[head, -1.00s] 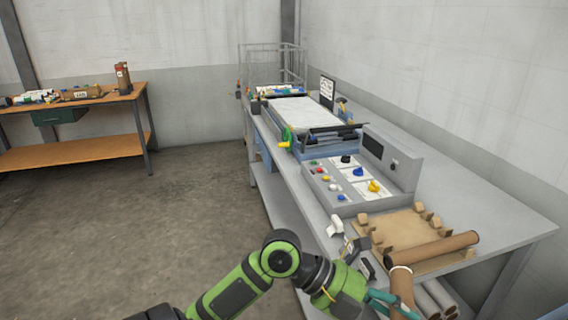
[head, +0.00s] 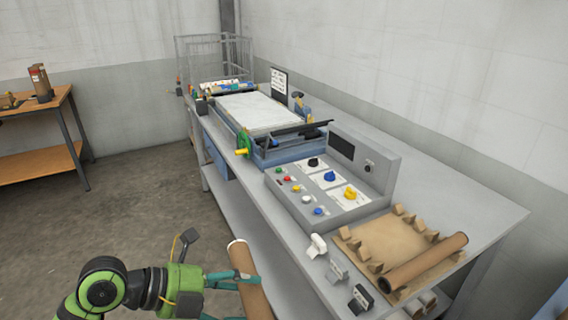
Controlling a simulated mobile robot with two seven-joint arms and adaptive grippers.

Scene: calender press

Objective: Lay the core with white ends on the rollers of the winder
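A brown core (head: 251,290) with a white upper end is in my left gripper (head: 243,297), at the bottom of the head view. The core is tilted, and its lower part runs out of the picture. The teal fingers lie across it, shut on it, in front of the bench's near side. A machine (head: 268,150) stands on the bench, with dark rollers (head: 300,131) at its near end; I cannot tell for sure whether these are the winder's rollers. My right gripper is not in view.
A second brown core (head: 425,261) lies on a cardboard rack (head: 385,240) on the bench. A control panel (head: 325,190) with coloured knobs stands between rack and machine. Small white and dark blocks (head: 338,272) line the bench's front edge. The floor to the left is clear.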

